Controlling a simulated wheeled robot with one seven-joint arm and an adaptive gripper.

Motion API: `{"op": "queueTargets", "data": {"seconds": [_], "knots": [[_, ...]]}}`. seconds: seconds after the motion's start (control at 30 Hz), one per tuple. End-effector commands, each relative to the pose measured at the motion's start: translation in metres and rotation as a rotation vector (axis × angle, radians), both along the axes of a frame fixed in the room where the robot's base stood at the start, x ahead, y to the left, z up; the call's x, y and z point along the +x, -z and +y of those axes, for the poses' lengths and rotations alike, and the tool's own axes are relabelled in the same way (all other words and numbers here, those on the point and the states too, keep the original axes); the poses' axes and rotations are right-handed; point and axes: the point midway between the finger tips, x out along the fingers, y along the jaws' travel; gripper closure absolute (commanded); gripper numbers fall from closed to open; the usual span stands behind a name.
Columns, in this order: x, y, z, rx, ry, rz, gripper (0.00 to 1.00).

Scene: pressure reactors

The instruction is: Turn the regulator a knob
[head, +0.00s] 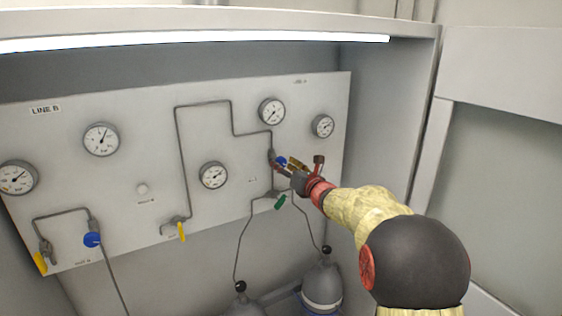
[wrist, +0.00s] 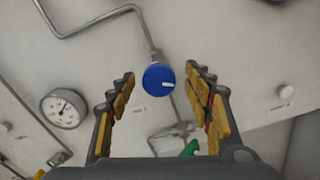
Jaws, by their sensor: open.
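The blue regulator knob (wrist: 158,79) with a white mark sits on the panel at the end of a grey pipe in the wrist view. It lies between and a little beyond the fingertips of my gripper (wrist: 163,72). My gripper is open, with one yellow-padded finger on each side of the knob, and I see a gap on both sides. In the head view the same knob (head: 281,161) is partly hidden by my gripper (head: 285,168), which reaches the panel from the right. A second blue knob (head: 92,240) is at the lower left, under the LINE B side.
A green valve handle (wrist: 190,147) is just below the knob, near my right finger. Gauges (head: 271,111) and pipes cover the panel (head: 150,190). Yellow handles (head: 182,232) stick out lower down. Gas cylinders (head: 322,285) stand below. The cabinet side wall (head: 385,130) is at the right.

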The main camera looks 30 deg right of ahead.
Motion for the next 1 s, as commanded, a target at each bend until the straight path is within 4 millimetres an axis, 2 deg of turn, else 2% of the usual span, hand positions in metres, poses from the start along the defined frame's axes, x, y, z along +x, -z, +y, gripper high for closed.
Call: {"op": "queueTargets", "data": {"seconds": [0.2,0.53,1.0], "knots": [[0.017,-0.001,0.001,0.0,-0.001,0.0,0.49],[0.02,0.0,0.001,0.001,0.0,-0.001,0.49],[0.02,0.0,0.001,0.001,0.0,0.0,0.76]]}}
